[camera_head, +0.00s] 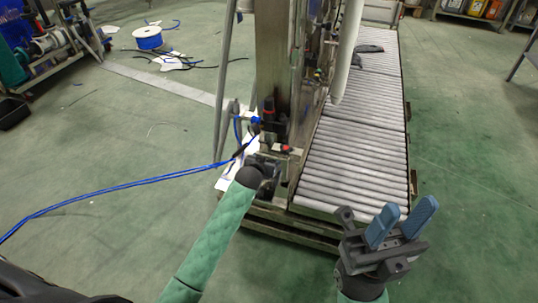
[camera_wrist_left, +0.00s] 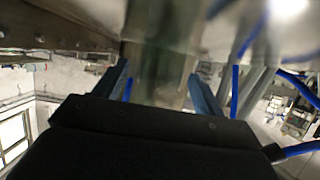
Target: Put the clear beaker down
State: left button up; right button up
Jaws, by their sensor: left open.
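I cannot make out a clear beaker in either view. My left gripper (camera_head: 270,165) is at the end of the green-sleeved arm, low in front of the steel column (camera_head: 277,55), and its fingers are hard to see there. In the left wrist view my left gripper (camera_wrist_left: 158,72) has its two blue fingers apart. A blurred grey-green upright surface lies beyond the gap between them; I cannot tell what it is. My right gripper (camera_head: 408,214) is at the lower right, above the floor, with its blue fingers apart and nothing between them.
A roller conveyor (camera_head: 350,165) runs away behind the column, with a dark object (camera_head: 369,48) far along it. A blue hose (camera_head: 110,187) crosses the left. A blue-wound spool (camera_head: 148,38) stands on the floor. Green floor is open on both sides.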

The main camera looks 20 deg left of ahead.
pick_arm(q)
jog(key=p+v, duration=0.1)
jog(key=v, duration=0.3)
jog(key=r+p+v, duration=0.1)
jog(key=v, duration=0.4)
jog(key=shift+w+a, duration=0.1)
jog(key=shift+w, duration=0.15)
jog(key=shift+s+r, duration=0.15)
jog(key=shift+s, duration=0.3)
